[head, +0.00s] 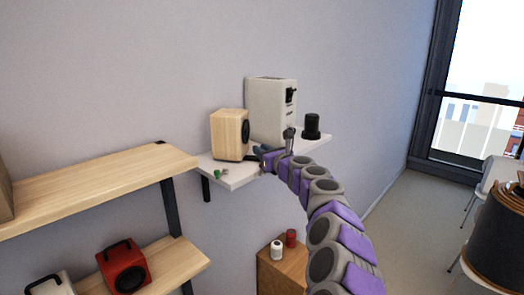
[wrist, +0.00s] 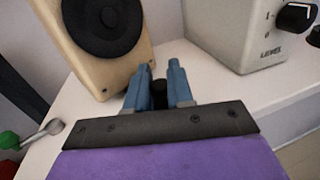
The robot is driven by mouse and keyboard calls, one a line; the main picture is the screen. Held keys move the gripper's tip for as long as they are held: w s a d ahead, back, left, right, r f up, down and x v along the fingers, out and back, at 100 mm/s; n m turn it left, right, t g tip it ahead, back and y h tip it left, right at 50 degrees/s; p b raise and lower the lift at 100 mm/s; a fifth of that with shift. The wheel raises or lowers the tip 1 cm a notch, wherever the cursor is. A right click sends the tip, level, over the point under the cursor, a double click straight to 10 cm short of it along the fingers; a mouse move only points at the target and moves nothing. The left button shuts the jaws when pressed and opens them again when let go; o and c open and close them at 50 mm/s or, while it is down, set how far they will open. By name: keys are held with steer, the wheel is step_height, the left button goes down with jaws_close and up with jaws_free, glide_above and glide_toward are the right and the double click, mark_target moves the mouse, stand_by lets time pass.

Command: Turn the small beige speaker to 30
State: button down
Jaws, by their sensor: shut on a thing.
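The small beige speaker (head: 228,135) stands upright on the white wall shelf, left of a larger pale grey speaker (head: 265,105). In the wrist view the beige speaker (wrist: 72,42) fills the upper left, with a black round cone on its face. My gripper (head: 262,152) is low beside its right side. In the wrist view the two blue fingers (wrist: 160,75) are shut on a small black knob (wrist: 159,90), seen between them. Whether the knob joins the beige speaker is hidden. The grey speaker (wrist: 240,40) shows a black dial above the word LEVEL.
The white shelf (head: 235,180) carries a black cylinder (head: 311,124) at right and a small green-tipped item (head: 218,173) at front left. Wooden shelves (head: 100,185) with a red speaker (head: 124,270) stand at left. A wooden cabinet (head: 283,272) is below.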

stand_by(0.3)
steer(key=c, duration=1.1)
jaws_free()
steer(key=shift+a, duration=0.1)
steer(key=shift+s, duration=0.15)
steer(key=shift+s+d+b, duration=0.3)
steer(key=shift+s+d, duration=0.3)
steer(key=shift+d, duration=0.15)
steer(key=shift+s+d, duration=0.35)
steer(key=shift+s, duration=0.3)
steer(key=b+v, duration=0.1)
steer(key=v, duration=1.3)
steer(key=shift+b, duration=0.3)
steer(key=shift+a, duration=0.1)
